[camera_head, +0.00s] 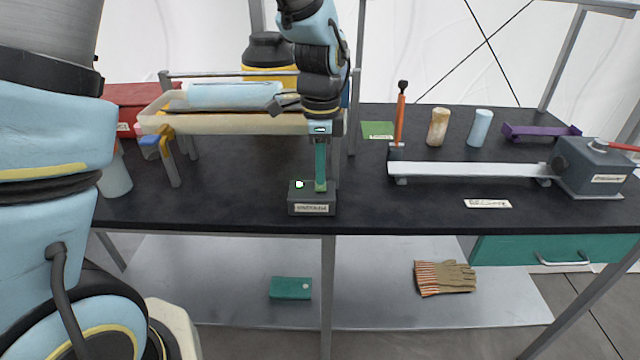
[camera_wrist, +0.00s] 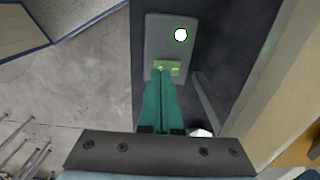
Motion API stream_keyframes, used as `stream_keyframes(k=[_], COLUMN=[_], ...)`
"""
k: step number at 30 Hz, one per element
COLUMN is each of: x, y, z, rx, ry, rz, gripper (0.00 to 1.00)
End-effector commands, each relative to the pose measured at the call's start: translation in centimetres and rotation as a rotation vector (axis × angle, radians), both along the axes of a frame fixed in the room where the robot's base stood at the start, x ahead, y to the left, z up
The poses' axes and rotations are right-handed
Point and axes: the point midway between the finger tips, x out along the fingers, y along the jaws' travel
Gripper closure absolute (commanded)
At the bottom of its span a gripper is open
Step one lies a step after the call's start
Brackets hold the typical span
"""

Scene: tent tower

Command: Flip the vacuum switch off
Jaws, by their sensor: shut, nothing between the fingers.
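The vacuum switch is a small dark box (camera_head: 312,209) with a pale label, near the front edge of the black table. A bright white-green light (camera_head: 299,184) is lit on its top left; it also shows in the wrist view (camera_wrist: 181,35). A light green rocker (camera_wrist: 172,66) sits on the box in the wrist view. My gripper (camera_head: 320,187) points straight down over the right part of the box, its teal fingers shut and empty. In the wrist view the fingertips (camera_wrist: 167,73) are at the rocker and partly cover it. I cannot tell whether they touch it.
Behind the switch stands a cream tray (camera_head: 240,124) with a pale blue roll. To the right are a long metal bar (camera_head: 468,169), a grey lever box (camera_head: 592,165), an orange-handled tool (camera_head: 399,118) and two cylinders. Bare tabletop lies between the switch and bar.

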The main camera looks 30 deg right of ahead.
Motion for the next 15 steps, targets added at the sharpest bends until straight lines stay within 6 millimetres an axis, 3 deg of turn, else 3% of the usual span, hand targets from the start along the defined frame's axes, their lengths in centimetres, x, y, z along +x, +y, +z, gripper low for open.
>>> stream_keyframes(k=[15], x=[0.00], y=[0.01], z=[-0.42], rx=[0.000], ry=[0.000], rz=[0.000], gripper=[1.00])
